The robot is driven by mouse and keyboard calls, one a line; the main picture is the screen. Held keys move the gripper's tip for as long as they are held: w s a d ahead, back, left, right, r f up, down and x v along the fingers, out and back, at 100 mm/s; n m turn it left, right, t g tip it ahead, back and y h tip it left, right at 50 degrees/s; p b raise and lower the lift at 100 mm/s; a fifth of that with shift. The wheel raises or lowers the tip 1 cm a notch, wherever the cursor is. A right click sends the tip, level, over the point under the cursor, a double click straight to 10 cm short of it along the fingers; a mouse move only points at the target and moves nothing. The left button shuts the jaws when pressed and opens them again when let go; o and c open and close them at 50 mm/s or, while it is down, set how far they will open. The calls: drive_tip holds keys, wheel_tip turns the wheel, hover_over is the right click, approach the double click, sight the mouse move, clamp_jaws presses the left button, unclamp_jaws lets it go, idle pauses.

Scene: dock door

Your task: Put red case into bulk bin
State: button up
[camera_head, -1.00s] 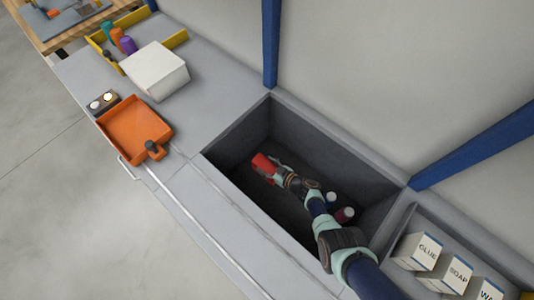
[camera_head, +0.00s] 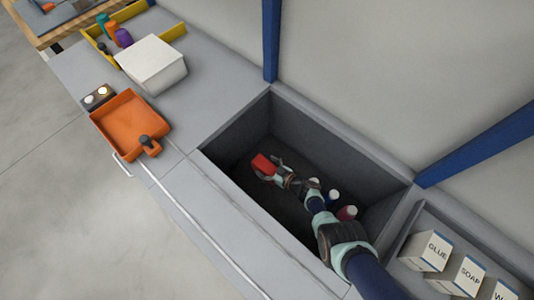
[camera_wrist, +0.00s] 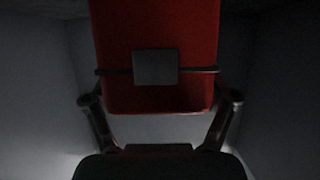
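The red case (camera_head: 263,164) is inside the dark grey bulk bin (camera_head: 232,133), low down near its left end. My gripper (camera_head: 270,170) reaches down into the bin with its fingers on both sides of the case. In the wrist view the case (camera_wrist: 155,25) fills the space between my fingers (camera_wrist: 158,85). It bears a grey square and a thin dark band. The fingers appear to meet its sides. The far end of the case is cut off there, and whether it touches the bin floor cannot be told.
White-capped and red-capped containers (camera_head: 347,212) stand in the bin by my arm. An orange tray (camera_head: 122,117) and a white box (camera_head: 152,62) sit on the counter to the left. Labelled cartons (camera_head: 430,251) stand at the right. The bin walls surround my gripper closely.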

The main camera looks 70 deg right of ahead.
drive_tip(key=shift+s+a+r+p, duration=0.1)
drive_tip(key=shift+s+r+p, duration=0.1)
drive_tip(key=shift+r+p, duration=0.2)
drive_tip(key=p+v, duration=0.6)
drive_tip(key=v, duration=0.5)
drive_tip(key=shift+s+f, duration=0.15)
drive_tip(key=shift+s, duration=0.1)
